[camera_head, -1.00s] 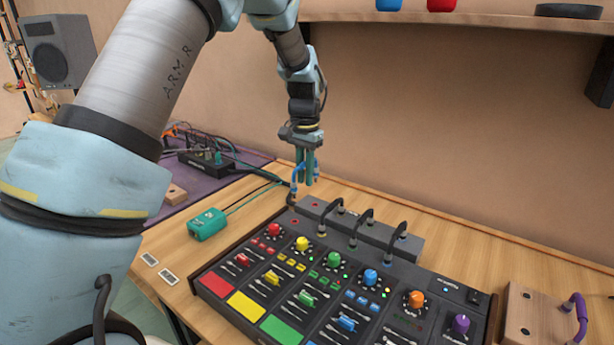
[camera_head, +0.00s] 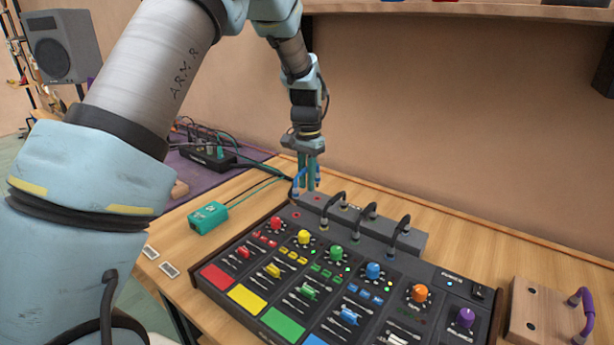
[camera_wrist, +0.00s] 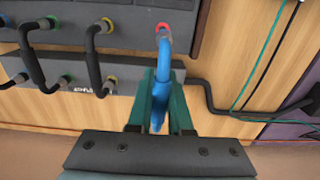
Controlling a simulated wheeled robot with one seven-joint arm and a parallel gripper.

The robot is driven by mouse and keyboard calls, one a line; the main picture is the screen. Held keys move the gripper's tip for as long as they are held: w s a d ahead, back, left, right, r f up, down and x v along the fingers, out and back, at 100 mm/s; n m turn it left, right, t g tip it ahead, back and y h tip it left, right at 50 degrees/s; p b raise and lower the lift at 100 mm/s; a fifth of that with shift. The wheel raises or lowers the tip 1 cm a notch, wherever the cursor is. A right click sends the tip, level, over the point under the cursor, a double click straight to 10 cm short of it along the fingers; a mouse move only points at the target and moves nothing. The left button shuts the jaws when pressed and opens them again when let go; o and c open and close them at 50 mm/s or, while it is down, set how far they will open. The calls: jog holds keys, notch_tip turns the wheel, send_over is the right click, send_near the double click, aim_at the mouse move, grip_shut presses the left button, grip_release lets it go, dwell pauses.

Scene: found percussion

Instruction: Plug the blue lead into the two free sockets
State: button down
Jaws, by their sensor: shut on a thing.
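My gripper (camera_head: 311,175) is shut on the blue lead (camera_wrist: 160,88), with its green fingers on either side of it. In the head view the blue lead (camera_head: 297,181) is partly hidden by the fingers, over the rear left corner of the mixer (camera_head: 289,262). In the wrist view one end of the lead reaches a red-ringed socket (camera_wrist: 162,27); I cannot tell whether it is seated. The other end is hidden. A red-ringed socket (camera_head: 296,214) shows on the mixer's top left. The grey socket box (camera_head: 416,243) stands behind the mixer.
Several black leads (camera_head: 398,232) arch between the box and mixer. A green box (camera_head: 208,218) with a cable stands left. A wooden block with a purple handle (camera_head: 545,314) stands right. The wall rises close behind the table. Bare wood (camera_head: 235,232) shows left of the mixer.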

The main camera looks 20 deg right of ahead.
notch_tip(320, 180, down, 2)
jog(key=shift+f+b, duration=0.2)
jog(key=shift+b, duration=0.1)
jog(key=shift+p, duration=0.4)
dwell(1.6)
jog(key=shift+f+b, duration=0.65)
jog(key=shift+f, duration=0.85)
jog(key=c, duration=0.8)
grip_release()
jog(key=shift+o, duration=0.2)
jog(key=shift+r, duration=0.1)
notch_tip(320, 180, up, 11)
jog(key=shift+f+b, duration=0.15)
jog(key=shift+b, duration=0.9)
